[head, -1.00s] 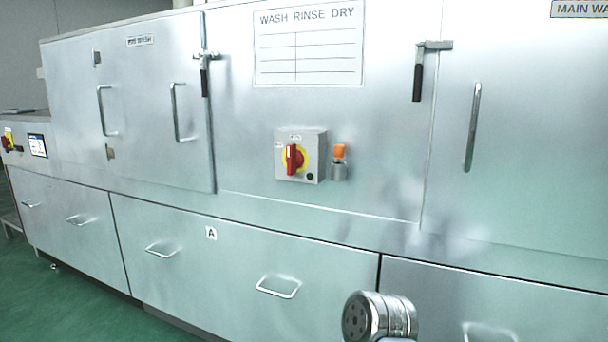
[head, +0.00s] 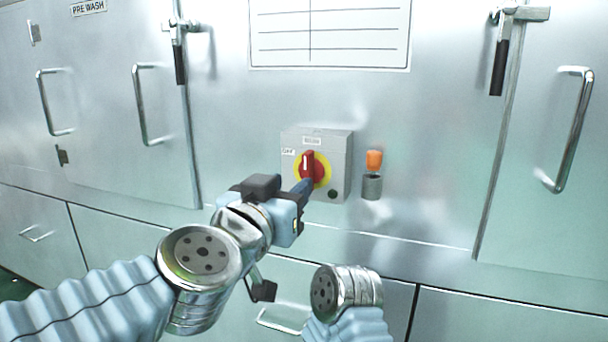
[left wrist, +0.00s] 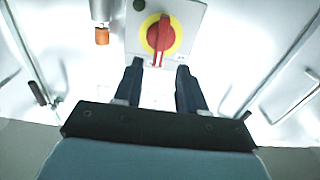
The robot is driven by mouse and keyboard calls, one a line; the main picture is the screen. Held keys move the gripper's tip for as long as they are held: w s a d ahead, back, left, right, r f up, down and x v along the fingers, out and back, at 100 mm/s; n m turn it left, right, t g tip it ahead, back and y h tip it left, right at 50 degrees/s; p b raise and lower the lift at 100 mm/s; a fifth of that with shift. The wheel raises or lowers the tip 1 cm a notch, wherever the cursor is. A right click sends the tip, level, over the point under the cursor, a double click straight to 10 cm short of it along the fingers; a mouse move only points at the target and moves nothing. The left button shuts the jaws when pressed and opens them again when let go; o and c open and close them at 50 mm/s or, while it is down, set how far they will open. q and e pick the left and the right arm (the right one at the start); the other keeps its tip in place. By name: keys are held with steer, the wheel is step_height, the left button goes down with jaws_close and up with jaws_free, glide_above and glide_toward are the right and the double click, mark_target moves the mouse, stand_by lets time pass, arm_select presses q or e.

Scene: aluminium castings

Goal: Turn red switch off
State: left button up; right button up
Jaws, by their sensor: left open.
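The red switch (head: 308,166) is a rotary handle on a yellow disc, on the front of a grey box (head: 341,167). Its handle stands about upright, and an OFF label is left of it. My left gripper (head: 303,187) is just in front of and below the handle, partly covering the dial. In the left wrist view, the red switch (left wrist: 160,36) lies beyond my open fingers (left wrist: 158,78), roughly centred between them, with nothing between the tips. My right gripper is not visible; only part of the right arm shows at the bottom.
An orange-capped fitting (head: 373,172) sits right of the box. Latches (head: 499,66) and door handles (head: 569,130) stick out of the steel panels on both sides. A white chart (head: 330,40) is above. The panel around the box is otherwise flat.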

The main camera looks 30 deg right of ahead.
mark_target(305, 171)
arm_select(q)
steer(key=x, duration=0.7)
steer(key=shift+w+d+p, duration=0.25)
steer(key=shift+p, duration=0.05)
jaws_close()
